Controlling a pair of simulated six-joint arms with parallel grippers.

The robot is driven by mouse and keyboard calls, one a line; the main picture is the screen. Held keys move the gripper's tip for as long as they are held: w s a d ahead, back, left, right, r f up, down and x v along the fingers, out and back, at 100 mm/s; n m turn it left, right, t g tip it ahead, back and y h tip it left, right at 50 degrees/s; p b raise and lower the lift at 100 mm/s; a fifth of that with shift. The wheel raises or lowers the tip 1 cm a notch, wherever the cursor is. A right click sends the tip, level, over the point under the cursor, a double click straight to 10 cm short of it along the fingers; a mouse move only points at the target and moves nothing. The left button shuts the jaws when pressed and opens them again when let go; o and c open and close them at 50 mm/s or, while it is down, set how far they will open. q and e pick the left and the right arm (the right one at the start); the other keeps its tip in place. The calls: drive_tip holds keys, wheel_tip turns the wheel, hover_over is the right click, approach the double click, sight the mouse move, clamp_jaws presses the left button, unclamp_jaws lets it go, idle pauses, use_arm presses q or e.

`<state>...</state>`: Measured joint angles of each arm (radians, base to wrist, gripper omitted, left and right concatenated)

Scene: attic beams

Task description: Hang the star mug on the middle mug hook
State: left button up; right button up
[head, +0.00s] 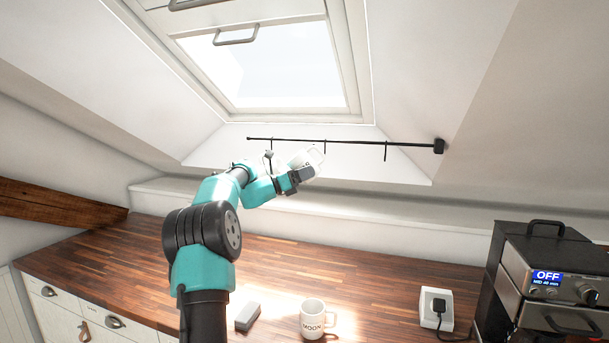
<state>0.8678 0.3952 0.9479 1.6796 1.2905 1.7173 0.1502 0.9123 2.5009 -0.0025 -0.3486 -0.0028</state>
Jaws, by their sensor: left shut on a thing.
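My left gripper (301,173) is raised over the back of the counter and shut on a white mug (299,158). The mug is tilted, and its print is too small to read. Its thin handle (318,153) is on the right, close to the middle mug hook (325,147) on the black rail (350,142). I cannot tell whether the handle touches that hook or is around it. The left hook (270,146) is partly behind my arm, and the right hook (385,152) is bare. My right gripper is not in view.
A white mug marked MOON (313,319) stands on the wooden counter (390,270), beside a grey block (247,316). A socket box with a plug (436,309) and a steel appliance (553,285) are at the right. The sloped ceiling and skylight (270,65) are above the rail.

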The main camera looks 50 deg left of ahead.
use_arm(q)
drive_tip(key=shift+w+a, duration=0.1)
drive_tip(key=shift+w, duration=0.05)
drive_tip(key=w, duration=0.1)
drive_tip(key=w+a, duration=0.2)
drive_tip(key=w, duration=0.1)
drive_tip(key=shift+a+f, duration=0.25)
drive_tip(key=shift+f, duration=0.05)
idle(0.5)
drive_tip(key=shift+w+a, duration=0.55)
drive_tip(key=shift+w, duration=0.35)
drive_tip(key=shift+w+a, duration=0.55)
drive_tip(key=shift+w, duration=0.35)
idle(2.7)
drive_tip(key=shift+w+a+f, duration=0.2)
drive_tip(key=shift+w+f, duration=0.15)
drive_tip(key=shift+f, duration=0.35)
drive_tip(key=shift+w+a+f, duration=0.15)
drive_tip(key=shift+w+f, duration=0.15)
drive_tip(key=shift+f, duration=0.35)
idle(0.8)
